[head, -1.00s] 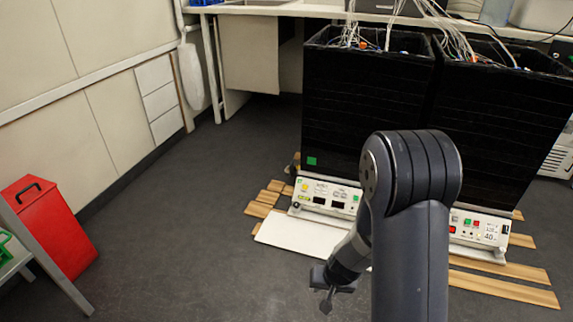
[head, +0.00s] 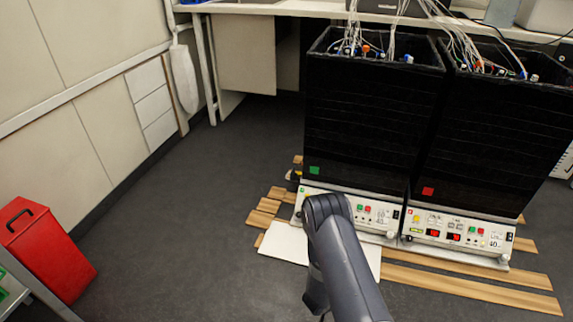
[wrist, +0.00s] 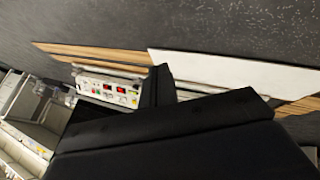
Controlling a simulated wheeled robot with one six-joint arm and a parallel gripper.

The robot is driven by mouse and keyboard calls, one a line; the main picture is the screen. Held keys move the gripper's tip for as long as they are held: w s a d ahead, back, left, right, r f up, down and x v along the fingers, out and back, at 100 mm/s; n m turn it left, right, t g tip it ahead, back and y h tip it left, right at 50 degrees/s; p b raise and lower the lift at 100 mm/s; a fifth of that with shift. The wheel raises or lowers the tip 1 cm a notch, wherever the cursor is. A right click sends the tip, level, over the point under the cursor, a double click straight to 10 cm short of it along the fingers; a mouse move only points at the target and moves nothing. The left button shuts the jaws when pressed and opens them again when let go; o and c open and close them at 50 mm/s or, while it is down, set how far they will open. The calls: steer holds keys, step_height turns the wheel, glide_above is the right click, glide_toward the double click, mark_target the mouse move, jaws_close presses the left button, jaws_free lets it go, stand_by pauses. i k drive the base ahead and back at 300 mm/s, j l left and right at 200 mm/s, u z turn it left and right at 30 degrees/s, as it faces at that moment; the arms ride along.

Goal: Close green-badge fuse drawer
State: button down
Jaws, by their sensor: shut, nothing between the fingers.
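The green-badge unit is the left black box, with a green square badge (head: 314,170) low on its front. Its white control panel (head: 372,214) is partly covered by my arm. A flat white slab (head: 283,242), possibly the pulled-out fuse drawer, sticks out low in front of this unit. In the wrist view the white slab (wrist: 215,70) lies beyond my gripper. My gripper (wrist: 162,80) shows dark and shut, with nothing held; it is hidden behind my arm in the head view. I cannot tell whether it touches the slab.
The red-badge unit (head: 428,191) stands close on the right; its panel (wrist: 112,90) shows in the wrist view. Wooden slats (head: 470,290) lie under and before the units. A red bin (head: 45,250) is at far left. Dark floor (head: 180,230) is clear between.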

mark_target(294, 178)
steer(key=i+j+z, duration=0.1)
steer(key=i+j, duration=0.35)
steer(key=i+j+z, duration=0.1)
steer(key=i+j, duration=0.4)
steer(key=i+j+z, duration=0.1)
steer(key=i+j, duration=0.4)
steer(key=i+j+z, duration=0.1)
steer(key=i+j, duration=0.35)
steer(key=j, duration=0.15)
steer(key=i+j+z, duration=0.1)
steer(key=i+j, duration=0.35)
steer(key=j, duration=0.15)
